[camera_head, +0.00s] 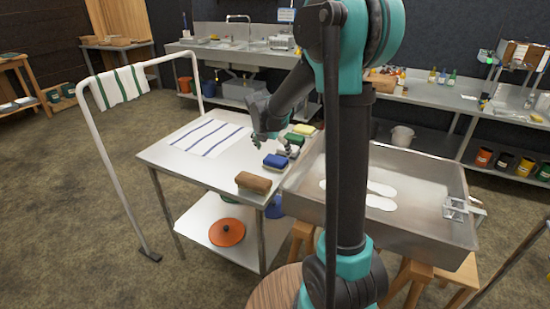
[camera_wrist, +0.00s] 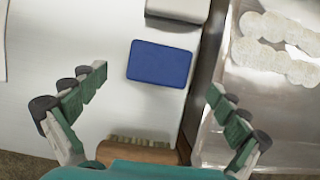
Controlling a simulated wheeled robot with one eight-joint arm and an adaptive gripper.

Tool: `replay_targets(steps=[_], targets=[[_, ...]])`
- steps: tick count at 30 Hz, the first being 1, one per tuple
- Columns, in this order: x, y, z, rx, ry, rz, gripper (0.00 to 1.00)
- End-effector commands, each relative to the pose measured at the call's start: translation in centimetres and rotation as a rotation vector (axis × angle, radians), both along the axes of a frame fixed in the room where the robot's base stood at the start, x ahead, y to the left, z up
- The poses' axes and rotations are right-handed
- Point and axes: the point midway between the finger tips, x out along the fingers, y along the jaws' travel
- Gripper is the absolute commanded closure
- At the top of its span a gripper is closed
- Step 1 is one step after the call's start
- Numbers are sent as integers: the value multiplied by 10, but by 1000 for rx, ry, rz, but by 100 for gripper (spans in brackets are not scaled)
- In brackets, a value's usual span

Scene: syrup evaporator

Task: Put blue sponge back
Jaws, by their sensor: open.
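The blue sponge (camera_head: 276,161) lies flat on the metal side table (camera_head: 170,152), near its right edge beside the pan. In the wrist view the blue sponge (camera_wrist: 160,63) lies ahead of and between my open fingers, apart from both. My gripper (camera_head: 271,138) is open and empty above the table, close to the sponge. In the wrist view both fingers of my gripper (camera_wrist: 155,88) show spread wide, the right one over the edge of the pan.
A brown brush (camera_head: 254,182) lies nearer than the sponge, and green and yellow (camera_head: 304,129) sponges lie beyond it. A striped cloth (camera_head: 208,137) covers the table's left part. The wide metal pan (camera_head: 430,228) stands right. A towel rack (camera_head: 97,130) stands left.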

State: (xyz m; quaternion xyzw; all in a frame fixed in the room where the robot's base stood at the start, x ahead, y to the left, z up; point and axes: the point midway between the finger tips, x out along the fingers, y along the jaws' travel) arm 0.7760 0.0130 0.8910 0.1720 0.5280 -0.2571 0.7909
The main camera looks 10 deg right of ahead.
Motion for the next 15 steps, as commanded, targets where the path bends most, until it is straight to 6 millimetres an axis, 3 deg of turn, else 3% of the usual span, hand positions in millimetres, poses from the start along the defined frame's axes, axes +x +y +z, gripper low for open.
replay_targets(steps=[7, 15], targets=[[-14, 10, 41, -1, 0, 2, 1], [-20, 14, 57, -1, 1, 1, 1]])
